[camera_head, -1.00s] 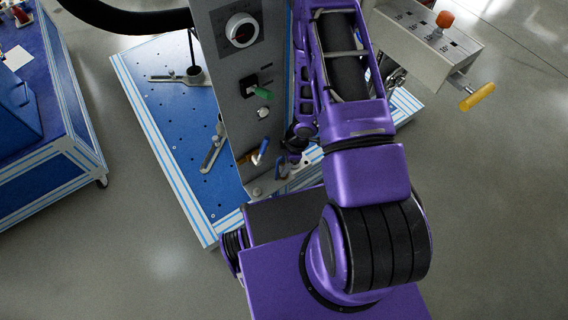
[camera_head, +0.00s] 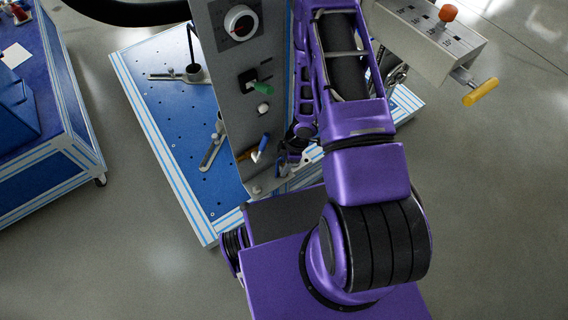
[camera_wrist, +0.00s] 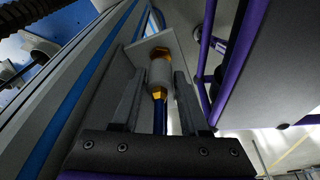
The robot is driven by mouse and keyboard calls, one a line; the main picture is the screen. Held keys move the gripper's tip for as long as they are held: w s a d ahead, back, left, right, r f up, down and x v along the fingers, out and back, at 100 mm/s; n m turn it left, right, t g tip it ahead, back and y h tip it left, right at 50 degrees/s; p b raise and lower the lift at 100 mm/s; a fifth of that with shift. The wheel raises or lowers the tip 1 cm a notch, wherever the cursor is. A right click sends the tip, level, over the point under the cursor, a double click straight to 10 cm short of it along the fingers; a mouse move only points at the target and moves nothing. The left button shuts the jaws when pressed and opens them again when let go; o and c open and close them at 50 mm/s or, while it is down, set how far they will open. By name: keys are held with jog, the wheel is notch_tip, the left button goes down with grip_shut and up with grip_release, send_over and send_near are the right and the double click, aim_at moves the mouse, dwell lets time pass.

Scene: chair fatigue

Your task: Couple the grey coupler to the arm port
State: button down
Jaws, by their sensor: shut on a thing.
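In the wrist view, the grey coupler (camera_wrist: 161,74) is a short pale cylinder with a brass fitting and a dark blue hose (camera_wrist: 160,118) at its near end. My gripper (camera_wrist: 159,84) is shut on it, one dark finger on each side. A brass hex piece (camera_wrist: 159,53), apparently the arm port, is at the coupler's far end, against a pale grey bracket plate. The coupler and brass piece look in line and touching; I cannot tell whether they are locked. In the head view, my purple arm and the panel mostly hide the gripper and coupler.
A blue drilled base plate (camera_head: 175,110) lies below. A control box (camera_head: 425,40) with a yellow handle is right. Open floor lies lower left and right.

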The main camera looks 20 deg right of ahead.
jog(key=shift+f+b, duration=0.4)
jog(key=shift+f, duration=0.2)
jog(key=shift+c, duration=1.7)
grip_release()
jog(key=shift+r, duration=0.1)
jog(key=p+v, duration=0.9)
jog(key=v, duration=0.8)
jog(key=shift+s+d, duration=0.1)
jog(key=shift+s, duration=0.1)
